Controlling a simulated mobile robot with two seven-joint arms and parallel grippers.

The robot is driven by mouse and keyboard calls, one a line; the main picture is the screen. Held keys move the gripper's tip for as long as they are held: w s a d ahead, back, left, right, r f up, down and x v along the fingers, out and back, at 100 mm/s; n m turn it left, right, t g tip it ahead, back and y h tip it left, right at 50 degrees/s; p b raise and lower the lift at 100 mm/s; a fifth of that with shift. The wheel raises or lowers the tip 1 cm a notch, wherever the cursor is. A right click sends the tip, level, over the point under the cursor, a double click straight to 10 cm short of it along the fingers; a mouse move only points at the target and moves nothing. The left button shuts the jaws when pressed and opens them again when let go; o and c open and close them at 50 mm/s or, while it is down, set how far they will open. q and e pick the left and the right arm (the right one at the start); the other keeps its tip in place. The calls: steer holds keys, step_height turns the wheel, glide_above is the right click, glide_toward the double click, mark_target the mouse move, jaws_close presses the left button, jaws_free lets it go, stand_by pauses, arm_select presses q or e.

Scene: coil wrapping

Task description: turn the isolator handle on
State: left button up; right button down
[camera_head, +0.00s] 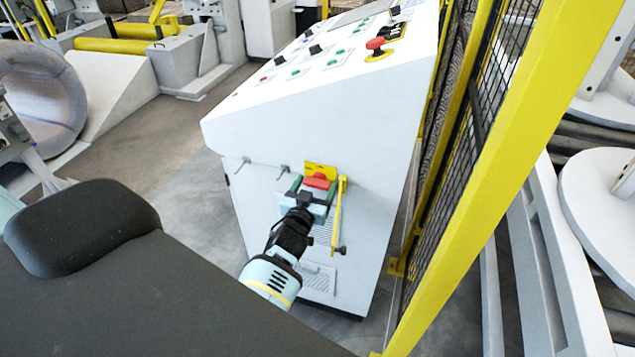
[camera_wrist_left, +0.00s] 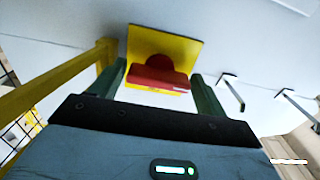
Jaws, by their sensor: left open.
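The red isolator handle (camera_head: 317,182) sits on a yellow plate (camera_head: 322,170) on the side of the white control cabinet (camera_head: 290,130). My left gripper (camera_head: 313,186) is open in front of it. In the left wrist view the red handle (camera_wrist_left: 160,80) lies between the two green fingers of my left gripper (camera_wrist_left: 157,92), with gaps showing on both sides. The handle's bar looks level across the picture in that view. Whether the fingertips reach past the handle to the plate is unclear. My right gripper is not seen.
A yellow lever or bar (camera_head: 338,215) stands close right of the handle. Two small hooks (camera_head: 281,172) stick out of the cabinet to the left. A yellow-framed mesh fence (camera_head: 480,170) stands at the right. The cabinet top carries buttons and a red emergency stop (camera_head: 376,44).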

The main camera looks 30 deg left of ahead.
arm_select(q)
steer(key=shift+s+d, duration=0.1)
steer(key=shift+s, duration=0.1)
steer(key=shift+r, duration=0.1)
steer(key=shift+c, duration=1)
steer(key=c, duration=0.5)
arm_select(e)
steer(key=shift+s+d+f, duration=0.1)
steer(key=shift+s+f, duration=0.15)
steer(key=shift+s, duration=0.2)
